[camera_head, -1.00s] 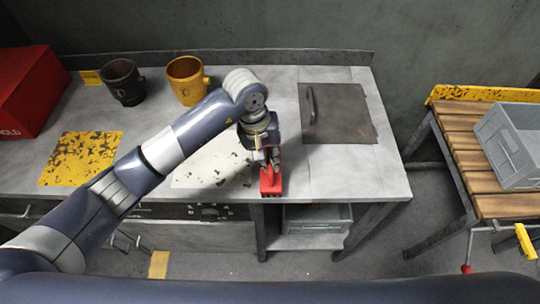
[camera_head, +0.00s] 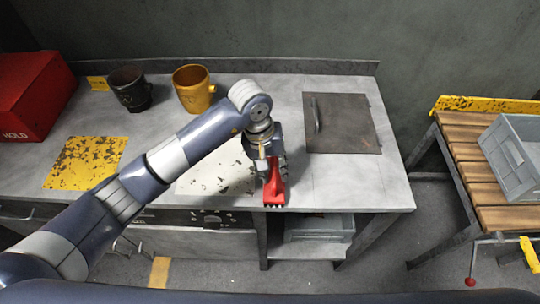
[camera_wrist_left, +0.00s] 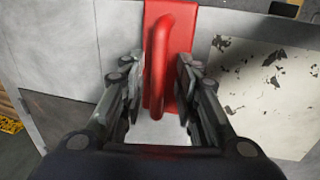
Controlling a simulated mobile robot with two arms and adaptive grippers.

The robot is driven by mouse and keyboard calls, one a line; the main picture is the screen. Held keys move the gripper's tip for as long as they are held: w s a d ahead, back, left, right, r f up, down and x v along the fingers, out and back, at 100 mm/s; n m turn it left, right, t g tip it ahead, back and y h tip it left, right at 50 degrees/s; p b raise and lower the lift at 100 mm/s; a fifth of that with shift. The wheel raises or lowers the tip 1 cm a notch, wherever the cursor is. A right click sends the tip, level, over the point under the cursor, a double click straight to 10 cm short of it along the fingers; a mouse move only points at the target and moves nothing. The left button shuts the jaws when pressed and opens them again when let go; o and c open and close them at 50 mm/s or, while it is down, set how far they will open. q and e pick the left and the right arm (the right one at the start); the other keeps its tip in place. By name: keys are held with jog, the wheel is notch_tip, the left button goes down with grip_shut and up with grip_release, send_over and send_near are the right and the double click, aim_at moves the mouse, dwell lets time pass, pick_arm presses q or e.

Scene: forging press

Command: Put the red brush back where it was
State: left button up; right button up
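The red brush (camera_head: 274,189) is at the front edge of the grey workbench (camera_head: 345,185), just right of the worn white patch (camera_head: 222,178). My left gripper (camera_head: 270,168) is right over it, pointing down. In the left wrist view, the brush's raised red handle (camera_wrist_left: 160,55) runs between the two fingers of my left gripper (camera_wrist_left: 158,85). The fingers are apart, with a visible gap on the left side of the handle, so the gripper looks open around it. The brush's underside and its exact contact with the bench are hidden. My right gripper is out of view.
A dark mug (camera_head: 128,90) and a yellow mug (camera_head: 193,88) stand at the back. A red box (camera_head: 35,100) is far left, near a yellow worn patch (camera_head: 87,162). A brown plate with a handle (camera_head: 345,125) lies right. A slatted table (camera_head: 470,165) bears a grey crate (camera_head: 515,150).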

pick_arm(q)
notch_tip(320, 180, up, 11)
jog(key=a+b, duration=0.2)
jog(key=b, duration=0.1)
jog(key=shift+a+r+b, duration=0.15)
jog(key=shift+r+b, duration=0.05)
jog(key=shift+b, duration=0.15)
jog(key=shift+f, duration=0.1)
